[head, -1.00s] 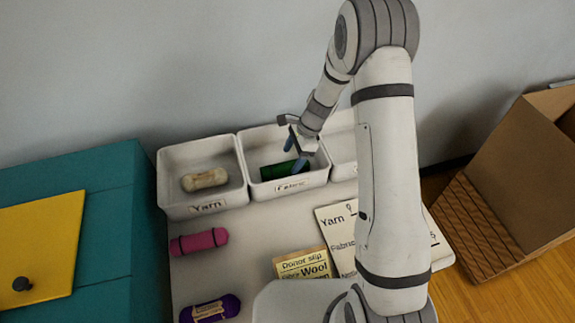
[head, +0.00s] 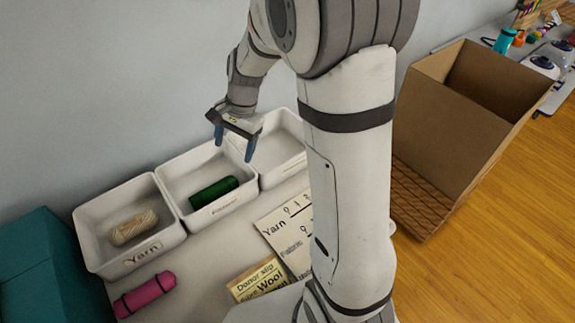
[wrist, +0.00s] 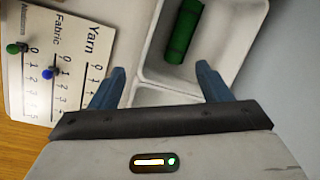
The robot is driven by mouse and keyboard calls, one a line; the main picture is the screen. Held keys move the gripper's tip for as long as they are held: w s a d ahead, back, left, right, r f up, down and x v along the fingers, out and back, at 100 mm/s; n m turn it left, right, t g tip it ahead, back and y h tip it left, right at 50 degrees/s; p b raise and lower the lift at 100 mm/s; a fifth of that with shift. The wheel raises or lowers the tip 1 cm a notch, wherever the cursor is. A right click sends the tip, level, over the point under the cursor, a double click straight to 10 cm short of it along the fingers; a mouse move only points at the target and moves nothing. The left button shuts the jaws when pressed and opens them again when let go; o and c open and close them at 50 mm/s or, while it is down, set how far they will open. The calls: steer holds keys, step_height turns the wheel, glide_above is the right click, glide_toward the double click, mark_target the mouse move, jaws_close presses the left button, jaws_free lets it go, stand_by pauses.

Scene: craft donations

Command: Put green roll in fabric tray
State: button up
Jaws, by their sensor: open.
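The green roll (head: 213,192) lies in the fabric tray (head: 172,174), the middle white tray, near its labelled front wall. In the wrist view the green roll (wrist: 183,32) lies inside the fabric tray (wrist: 228,60), apart from my fingers. My gripper (head: 232,142) is open and empty, raised above the back right of the fabric tray. In the wrist view my gripper (wrist: 160,78) shows its two blue fingers spread with nothing between them.
The yarn tray (head: 98,212) on the left holds a cream skein (head: 134,227). A third white tray (head: 285,165) stands at right. A pink roll (head: 145,295), a donor slip (head: 258,280) and a tally board (head: 285,225) lie in front. A cardboard box (head: 440,120) stands right.

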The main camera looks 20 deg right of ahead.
steer(key=s+d+r+n+t+h, duration=0.1)
steer(key=s+d+r+n, duration=0.2)
steer(key=s, duration=0.6)
steer(key=s+d+r+n+t+h, duration=0.2)
steer(key=s+d+r+n, duration=0.2)
steer(key=s, duration=0.6)
step_height(320, 180, up, 2)
steer(key=n, duration=0.2)
steer(key=shift+r+n, duration=0.2)
steer(key=shift+n, duration=0.2)
steer(key=shift+c, duration=0.5)
